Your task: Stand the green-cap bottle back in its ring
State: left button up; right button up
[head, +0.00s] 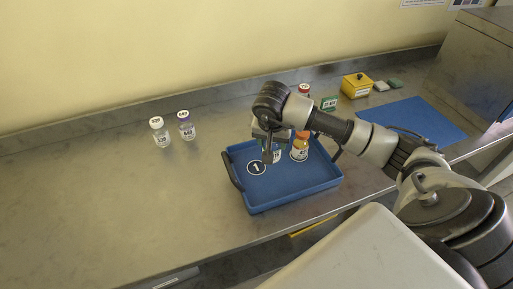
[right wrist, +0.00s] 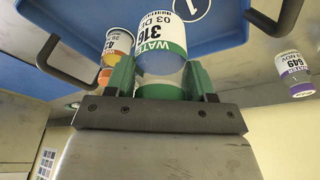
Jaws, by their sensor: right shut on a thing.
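My right gripper (head: 270,145) is shut on the green-cap bottle (head: 276,155) over the blue tray (head: 272,201). The right wrist view shows the bottle's white label (right wrist: 162,36) with a green band and the number 316. Its green cap (right wrist: 160,92) is between the fingers of my right gripper (right wrist: 160,82). A dark round mark numbered 1 with a white outline (head: 256,168) is on the tray floor, just left of the bottle in the head view. I cannot tell whether the bottle's base touches the tray. My left gripper is not in view.
An orange-labelled bottle (head: 299,151) stands in the tray, right of the held one. A white-cap bottle (head: 161,135) and a purple-cap bottle (head: 187,129) stand left of the tray. A yellow box (head: 357,87) and blue mat (head: 415,122) lie right.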

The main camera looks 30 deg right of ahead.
jog(key=w+f, duration=0.1)
jog(key=f, duration=0.1)
jog(key=w+a+f+p, duration=0.1)
jog(key=w+f, duration=0.1)
jog(key=w+a+f+p, duration=0.1)
jog(key=f, duration=0.1)
jog(key=shift+w+a+f, duration=0.15)
jog(key=shift+f, duration=0.3)
jog(key=shift+f, duration=0.1)
jog(key=shift+f, duration=0.1)
jog(key=o, duration=1)
jog(key=shift+c, duration=0.2)
